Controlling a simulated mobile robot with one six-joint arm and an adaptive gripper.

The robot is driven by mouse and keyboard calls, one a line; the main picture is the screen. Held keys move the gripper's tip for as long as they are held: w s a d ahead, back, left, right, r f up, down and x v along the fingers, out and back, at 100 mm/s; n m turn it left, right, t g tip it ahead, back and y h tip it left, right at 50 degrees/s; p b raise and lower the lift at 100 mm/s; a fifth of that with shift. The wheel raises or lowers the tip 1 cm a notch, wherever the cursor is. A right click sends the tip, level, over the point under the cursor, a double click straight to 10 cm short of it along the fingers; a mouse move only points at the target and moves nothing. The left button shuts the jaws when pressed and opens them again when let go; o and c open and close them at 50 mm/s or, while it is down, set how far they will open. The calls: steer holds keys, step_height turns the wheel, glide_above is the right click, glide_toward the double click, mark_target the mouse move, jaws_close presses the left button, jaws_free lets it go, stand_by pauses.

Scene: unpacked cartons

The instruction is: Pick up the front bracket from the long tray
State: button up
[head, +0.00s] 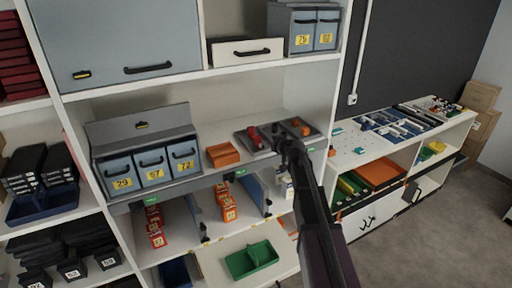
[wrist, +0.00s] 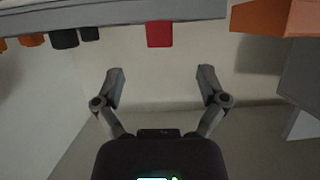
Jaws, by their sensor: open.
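The long grey tray (head: 262,150) lies on the middle shelf in the head view and holds a red piece (head: 254,138), dark pieces and an orange piece (head: 304,129). I cannot tell which of these is the front bracket. My gripper (head: 283,147) is at the tray's near edge in the head view and covers part of it. In the wrist view my gripper (wrist: 161,80) is open with nothing between its fingers. There the tray (wrist: 115,13) crosses the top, with the red piece (wrist: 159,34), black pieces (wrist: 64,38) and orange pieces (wrist: 32,40) showing beyond the fingertips.
An orange bin (head: 222,154) stands left of the tray; it also shows in the wrist view (wrist: 268,16). Blue-grey numbered drawers (head: 152,166) are farther left. The shelf upright (head: 343,75) is close on the right. A shelf board with boxes (head: 246,50) is above.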

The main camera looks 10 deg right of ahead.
mark_target(258, 141)
steer(key=shift+b+x, duration=0.5)
steer(key=shift+x, duration=1.45)
steer(key=shift+b+x, duration=1)
steer(key=shift+x, duration=1.65)
steer(key=c, duration=1)
